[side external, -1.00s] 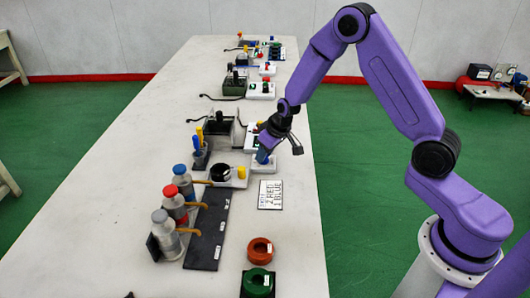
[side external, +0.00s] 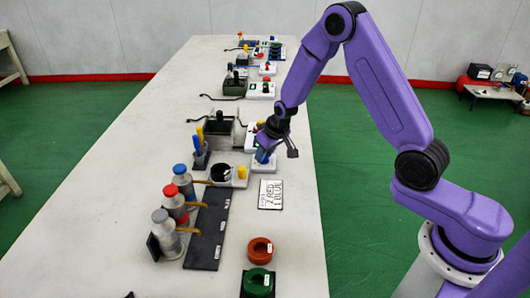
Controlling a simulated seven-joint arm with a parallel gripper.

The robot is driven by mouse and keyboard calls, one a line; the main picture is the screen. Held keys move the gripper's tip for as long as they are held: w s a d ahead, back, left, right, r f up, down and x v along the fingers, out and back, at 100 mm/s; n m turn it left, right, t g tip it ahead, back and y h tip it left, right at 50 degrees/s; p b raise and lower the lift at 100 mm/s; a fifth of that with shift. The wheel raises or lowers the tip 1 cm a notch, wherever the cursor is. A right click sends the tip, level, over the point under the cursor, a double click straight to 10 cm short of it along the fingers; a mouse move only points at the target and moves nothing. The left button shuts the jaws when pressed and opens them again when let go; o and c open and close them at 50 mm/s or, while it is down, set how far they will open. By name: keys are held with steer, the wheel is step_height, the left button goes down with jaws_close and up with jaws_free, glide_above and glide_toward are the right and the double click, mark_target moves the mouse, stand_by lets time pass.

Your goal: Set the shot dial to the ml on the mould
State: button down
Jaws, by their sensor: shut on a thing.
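My gripper (side external: 266,153) is low over the right half of the bench, shut on a small blue part (side external: 263,157). The gripper covers most of it, so I cannot tell whether it is the shot dial, and no scale can be read. An orange ring-shaped mould (side external: 260,251) and a green one (side external: 258,281) lie at the near right of the bench, each with a small white label. The labels are too small to read.
A lettered card (side external: 270,194) lies in front of the gripper. A black cup (side external: 221,173) stands to its left. More devices stand farther back; the bench's left side is clear.

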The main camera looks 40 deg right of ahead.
stand_by(0.4)
steer(key=c, duration=0.8)
jaws_free()
steer(key=shift+r, duration=0.1)
steer(key=v, duration=1.7)
steer(key=shift+s+r, duration=0.1)
steer(key=shift+s, duration=0.05)
